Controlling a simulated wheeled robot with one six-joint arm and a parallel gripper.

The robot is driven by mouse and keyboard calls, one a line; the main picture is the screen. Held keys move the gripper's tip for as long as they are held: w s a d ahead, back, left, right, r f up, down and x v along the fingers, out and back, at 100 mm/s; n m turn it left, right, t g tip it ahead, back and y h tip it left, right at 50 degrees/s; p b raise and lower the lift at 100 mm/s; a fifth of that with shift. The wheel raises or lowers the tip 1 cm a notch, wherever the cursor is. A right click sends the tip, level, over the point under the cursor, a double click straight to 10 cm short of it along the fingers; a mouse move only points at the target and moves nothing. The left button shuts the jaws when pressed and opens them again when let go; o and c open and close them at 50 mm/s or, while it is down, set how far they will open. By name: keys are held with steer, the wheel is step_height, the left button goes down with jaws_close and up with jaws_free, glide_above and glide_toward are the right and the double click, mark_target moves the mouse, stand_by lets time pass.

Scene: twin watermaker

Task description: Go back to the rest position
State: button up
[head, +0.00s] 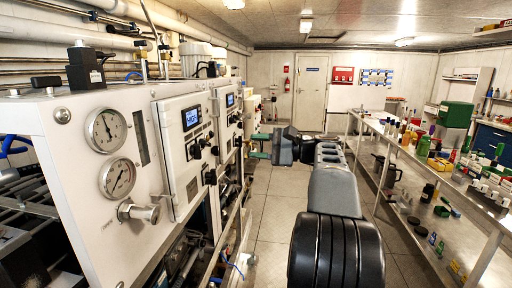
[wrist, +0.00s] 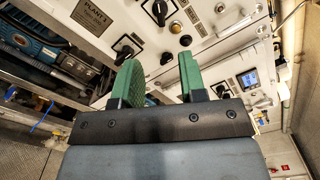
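My gripper (head: 260,146) is at the end of my outstretched arm, in the aisle beside the white watermaker panel (head: 75,150). Its green fingers point left towards the panel's far part. In the wrist view my gripper (wrist: 161,82) has its two green fingers spread apart. Nothing is held between them. Behind the fingers, the white panel (wrist: 225,45) shows with black rotary knobs and a small blue display (wrist: 249,79). I cannot tell how far the fingertips are from the panel.
The panel's front carries two round gauges (head: 107,130) and a metal knob (head: 138,212). A metal shelf bench (head: 420,160) loaded with bottles and boxes runs along the right. The tiled floor (head: 270,205) between is clear. A door (head: 310,93) is at the back.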

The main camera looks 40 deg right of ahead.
stand_by(0.3)
step_height(320, 180, down, 13)
steer(key=g+h, duration=0.3)
steer(key=h, duration=0.3)
steer(key=s+a+f+n+g+h+p, duration=0.25)
steer(key=s+a+f+n+g, duration=0.2)
steer(key=a+f, duration=0.3)
steer(key=s+a+f+n+g+h+p, duration=0.1)
steer(key=s+a+f+n+h+p, duration=0.1)
steer(key=s+a+n, duration=0.7)
steer(key=shift+s+a+n+g+h+p, duration=0.35)
steer(key=shift+a+n+h+p, duration=0.6)
steer(key=shift+a, duration=1.1)
steer(key=shift+m, duration=0.3)
